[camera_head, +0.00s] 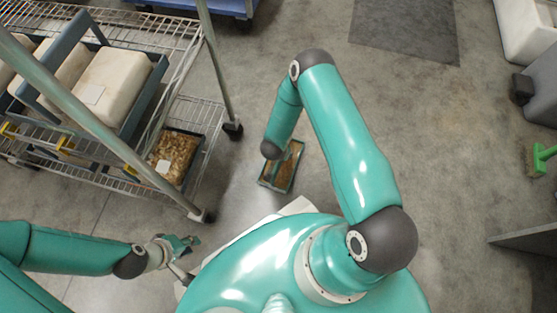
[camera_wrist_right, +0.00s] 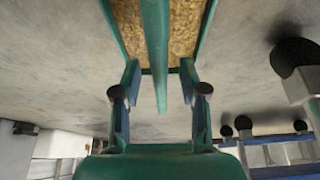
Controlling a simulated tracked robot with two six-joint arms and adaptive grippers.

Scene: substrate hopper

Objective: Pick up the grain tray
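The grain tray (camera_head: 291,181) is a small green-rimmed tray with brown grain and a bar handle along its middle. It is in front of me in the head view, beside the rack, partly hidden by my right forearm. In the right wrist view its grain (camera_wrist_right: 187,30) fills the top, and the green handle bar (camera_wrist_right: 157,60) runs down the middle. My right gripper (camera_wrist_right: 160,88) is open, with one finger on each side of the bar and gaps between. It is hidden in the head view. My left gripper (camera_head: 187,257) looks open and empty, low at the left, away from the tray.
A wire rack (camera_head: 215,70) on casters stands at the left. It holds pale blocks in a crate (camera_head: 155,80) and a brown-filled tray (camera_head: 190,180) on its lower shelf. A dark mat (camera_head: 405,25) lies at the back. Bare floor is free right of my arm.

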